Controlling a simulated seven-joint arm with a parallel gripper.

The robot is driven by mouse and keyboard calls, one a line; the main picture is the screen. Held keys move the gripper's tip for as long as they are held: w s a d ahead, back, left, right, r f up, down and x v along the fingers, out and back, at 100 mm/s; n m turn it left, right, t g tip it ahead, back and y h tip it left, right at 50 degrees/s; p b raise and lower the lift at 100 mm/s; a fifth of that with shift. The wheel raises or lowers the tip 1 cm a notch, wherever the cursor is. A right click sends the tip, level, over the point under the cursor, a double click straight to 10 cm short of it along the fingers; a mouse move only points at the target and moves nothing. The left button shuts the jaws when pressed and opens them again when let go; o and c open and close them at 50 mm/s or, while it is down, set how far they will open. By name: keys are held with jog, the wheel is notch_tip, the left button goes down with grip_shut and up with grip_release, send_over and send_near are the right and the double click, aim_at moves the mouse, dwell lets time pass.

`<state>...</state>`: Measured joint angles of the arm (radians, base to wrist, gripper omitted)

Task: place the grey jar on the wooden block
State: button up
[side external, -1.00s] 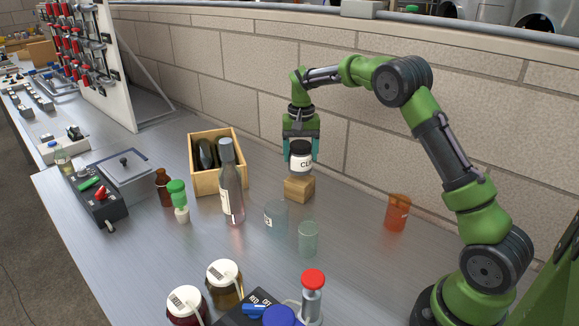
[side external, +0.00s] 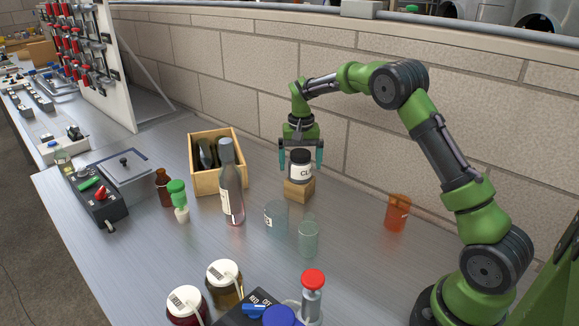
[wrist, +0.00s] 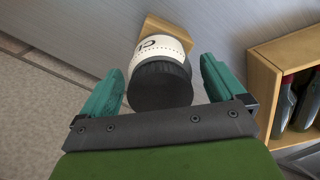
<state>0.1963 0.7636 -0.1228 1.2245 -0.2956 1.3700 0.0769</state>
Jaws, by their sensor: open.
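The grey jar (side external: 300,166), with a dark lid and a white label, stands upright on the wooden block (side external: 299,190) in the side view. My gripper (side external: 301,166) is open around the jar, with one teal finger on each side and a gap between each finger and the jar. In the wrist view the jar (wrist: 160,78) shows its dark lid between the open fingers of my gripper (wrist: 160,85). The wooden block (wrist: 168,30) shows partly behind the jar there.
A wooden crate with dark bottles (side external: 218,180) and a tall bottle (side external: 230,185) stand to the left. Clear glasses (side external: 308,240) stand in front and an orange glass (side external: 397,213) to the right. The brick wall (side external: 370,150) is close behind.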

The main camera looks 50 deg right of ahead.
notch_tip(320, 180, up, 12)
jog(key=s+a+r+n+t+y, duration=0.1)
jog(key=s+a+r+n+t, duration=0.2)
jog(key=s+a+r, duration=0.7)
jog(key=s+a+f+n+t, duration=0.1)
jog(key=s+a+f+t, duration=0.1)
jog(key=s, duration=0.6)
jog(key=s+a+f+n+t+y, duration=0.1)
jog(key=s+a+f, duration=0.3)
jog(key=s, duration=0.5)
jog(key=shift+s+a+f+t, duration=0.2)
jog(key=shift+a+f+t, duration=0.2)
jog(key=shift+a+t, duration=0.25)
